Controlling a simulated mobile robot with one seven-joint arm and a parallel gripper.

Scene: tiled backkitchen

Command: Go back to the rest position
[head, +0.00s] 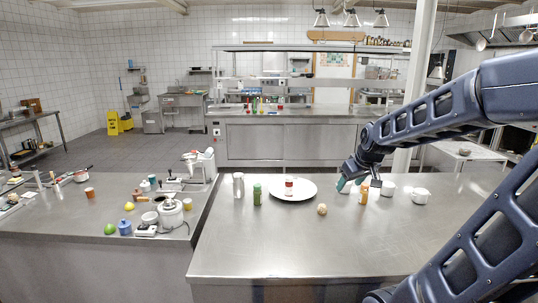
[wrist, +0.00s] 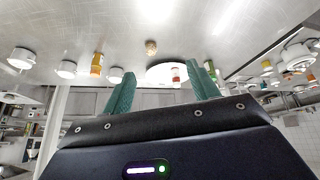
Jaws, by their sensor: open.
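My gripper (head: 342,184) is in the head view above the far right part of the steel counter (head: 300,250), with its teal fingertips low and near some white cups. In the wrist view, which is upside down, its two teal fingers (wrist: 163,86) stand apart with nothing between them. It is open and empty. A white plate (head: 305,192) with a red and white can (head: 289,187) on it lies to its left. An orange bottle (head: 363,196) stands just to its right. I cannot tell whether the fingertips touch anything.
White cups (head: 388,188) (head: 420,196) stand right of the bottle. A round brown item (head: 322,209) lies before the plate. A green bottle (head: 257,194) and a silver shaker (head: 238,185) stand left. The counter's front is clear. A pillar (head: 416,90) rises behind my arm.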

